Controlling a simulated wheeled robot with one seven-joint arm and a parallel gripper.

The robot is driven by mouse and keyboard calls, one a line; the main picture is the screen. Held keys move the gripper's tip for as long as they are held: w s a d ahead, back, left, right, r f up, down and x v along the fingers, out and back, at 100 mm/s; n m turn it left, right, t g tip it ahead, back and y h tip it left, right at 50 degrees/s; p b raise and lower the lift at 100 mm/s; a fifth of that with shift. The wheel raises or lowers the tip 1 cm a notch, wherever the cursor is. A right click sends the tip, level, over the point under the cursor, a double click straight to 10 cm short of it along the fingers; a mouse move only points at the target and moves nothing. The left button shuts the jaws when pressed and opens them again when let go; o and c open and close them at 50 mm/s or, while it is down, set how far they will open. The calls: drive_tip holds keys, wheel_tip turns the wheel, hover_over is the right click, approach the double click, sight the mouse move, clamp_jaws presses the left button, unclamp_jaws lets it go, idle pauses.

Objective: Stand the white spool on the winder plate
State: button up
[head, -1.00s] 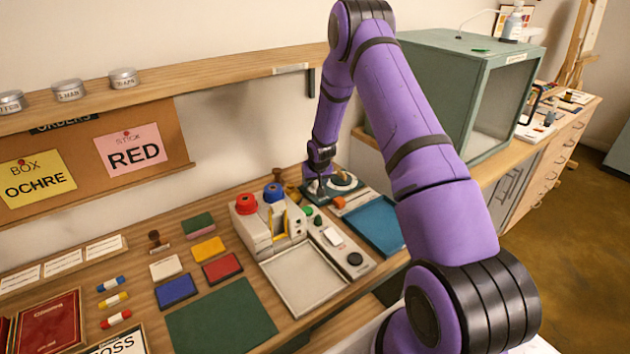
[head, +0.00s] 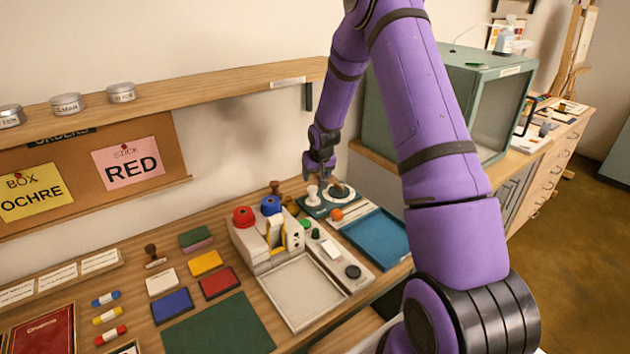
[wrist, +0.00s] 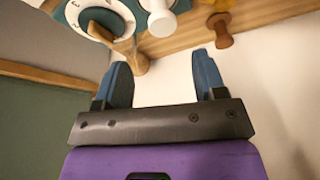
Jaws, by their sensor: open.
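The white spool (head: 312,194) stands upright at the left part of the dark teal winder board (head: 318,212). A round white-ringed dial with a wooden handle (head: 341,190) is on the same board, just right of the spool. My gripper (head: 320,172) is above the board, apart from the spool, open and empty. In the wrist view the white spool (wrist: 161,22) shows at the top, beyond the spread fingers (wrist: 163,78), beside the dial (wrist: 103,18). The exact seat under the spool is too small to make out.
A machine with red and blue knobs (head: 268,228) stands left of the board. A blue tray (head: 376,238) lies in front, with an orange ball (head: 336,214) near it. A brown wooden-handled piece (wrist: 219,30) is close by. A green cabinet (head: 480,100) stands to the right.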

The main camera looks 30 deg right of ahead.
drive_tip(key=s+a+r, duration=0.3)
drive_tip(key=s+r, duration=0.2)
drive_tip(key=r, duration=0.4)
drive_tip(key=s+a+r+n, duration=0.1)
drive_tip(key=s+a+r, duration=0.3)
drive_tip(key=r, duration=0.4)
drive_tip(key=s+a+r, duration=0.3)
drive_tip(key=s+r, duration=0.2)
drive_tip(key=r, duration=0.4)
drive_tip(key=s+a+r, duration=0.2)
drive_tip(key=s+a, duration=0.1)
drive_tip(key=s, duration=0.6)
drive_tip(key=s+a+r+n, duration=0.1)
drive_tip(key=s+a+r, duration=0.1)
drive_tip(key=s, duration=0.6)
drive_tip(key=s+a+r+n+t+y, duration=0.1)
drive_tip(key=s+a+r, duration=0.2)
drive_tip(key=s, duration=0.6)
drive_tip(key=shift+s+a+r, duration=0.3)
drive_tip(key=shift+a+r, duration=0.05)
drive_tip(key=shift+r, duration=0.25)
